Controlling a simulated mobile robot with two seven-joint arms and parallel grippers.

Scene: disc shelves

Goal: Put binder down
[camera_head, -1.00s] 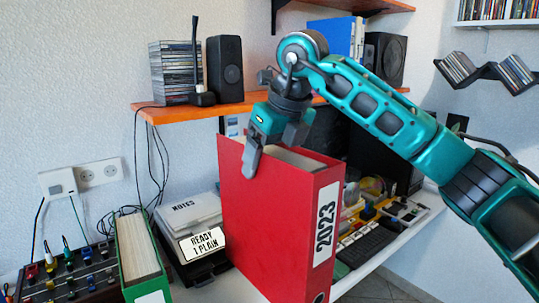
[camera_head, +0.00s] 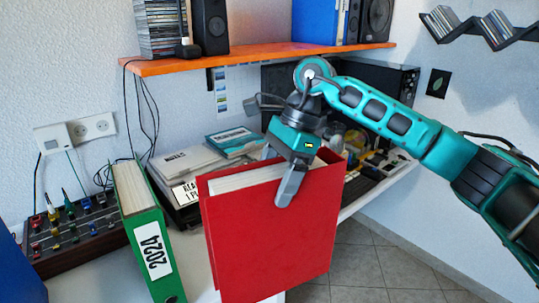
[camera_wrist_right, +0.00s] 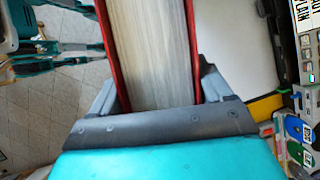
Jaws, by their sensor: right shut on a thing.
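A red binder (camera_head: 275,240) hangs upright in my right gripper (camera_head: 290,172) in the head view. The gripper is shut across the binder's top edge, one finger on the near cover. In the right wrist view the fingers (camera_wrist_right: 160,95) clasp both red covers, with the binder's pages (camera_wrist_right: 158,50) between them. The binder is in front of the white desk (camera_head: 195,262); its bottom edge is near the desk's front edge, and I cannot tell whether it touches. My left gripper is not in view.
A green binder (camera_head: 150,235) labelled 2024 stands left of the red one. An orange shelf (camera_head: 260,55) runs above. Tiled floor (camera_head: 365,265) shows at right.

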